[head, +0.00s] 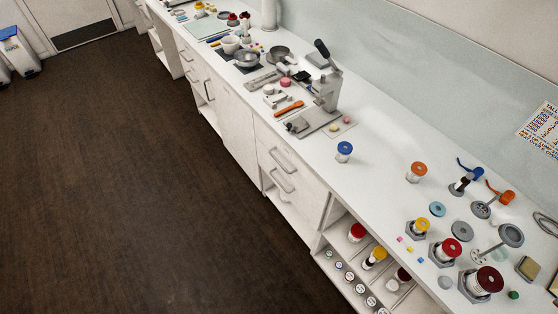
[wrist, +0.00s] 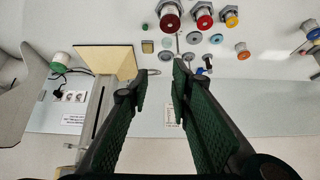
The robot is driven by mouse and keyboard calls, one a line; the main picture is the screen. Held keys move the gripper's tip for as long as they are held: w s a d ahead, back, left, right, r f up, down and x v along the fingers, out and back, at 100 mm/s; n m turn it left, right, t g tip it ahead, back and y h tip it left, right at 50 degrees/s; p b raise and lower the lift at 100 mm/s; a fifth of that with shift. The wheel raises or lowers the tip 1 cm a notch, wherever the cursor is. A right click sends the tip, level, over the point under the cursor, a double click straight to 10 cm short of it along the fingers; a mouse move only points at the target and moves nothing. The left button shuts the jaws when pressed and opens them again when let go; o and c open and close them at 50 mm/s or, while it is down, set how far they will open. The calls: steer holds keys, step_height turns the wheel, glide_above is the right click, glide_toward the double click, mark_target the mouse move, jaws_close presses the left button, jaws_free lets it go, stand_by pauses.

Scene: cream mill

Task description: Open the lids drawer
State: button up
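In the head view, a white drawer front (head: 295,193) with a bar handle sits under the counter near the middle, below another handled drawer front (head: 267,158). Both look shut. Farther back are more handled fronts (head: 192,72). I cannot read any label, so I cannot tell which is the lids drawer. My gripper is outside the head view. In the wrist view, my gripper (wrist: 160,82) has its two green-padded fingers apart with nothing between them. It is over the counter end with the jars, and no drawer shows there.
The counter (head: 375,155) holds a lever press (head: 325,92), a blue-lidded jar (head: 344,151), an orange-lidded jar (head: 416,172) and several jars at the near end. An open shelf (head: 340,235) with jars lies right of the drawers. The dark floor (head: 140,190) in front is clear.

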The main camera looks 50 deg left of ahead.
steer(key=w+a+r+n+g+y+b, duration=0.1)
steer(key=w+a+r+n+g+b, duration=0.2)
steer(key=w+a+r, duration=0.75)
steer(key=w+a+r+n+b, duration=0.1)
steer(key=w+a+n+b, duration=0.1)
steer(key=a, duration=0.8)
steer(key=w+a+r+n+b, duration=0.1)
steer(key=w+a+r+n, duration=0.15)
steer(key=a, duration=0.65)
steer(key=w+a+r+n+b, duration=0.1)
steer(key=a+n+b, duration=0.1)
steer(key=a, duration=0.8)
steer(key=n+g+h+b, duration=0.1)
steer(key=n+g+b, duration=0.1)
steer(key=n+b, duration=0.55)
glide_above(279, 162)
steer(key=s+p, duration=0.2)
step_height(279, 162, down, 59)
steer(key=n, duration=0.1)
steer(key=shift+d+f, duration=0.15)
steer(key=shift+w, duration=0.1)
steer(key=shift+w+f+b, duration=0.25)
steer(key=shift+f+b, duration=0.05)
steer(key=shift+f, duration=0.95)
steer(key=shift+w+f+b, duration=0.2)
steer(key=shift+f+b, duration=0.05)
steer(key=shift+f, duration=1.05)
steer(key=shift+w+f+b, duration=0.25)
steer(key=shift+f+b, duration=0.05)
steer(key=shift+f, duration=0.95)
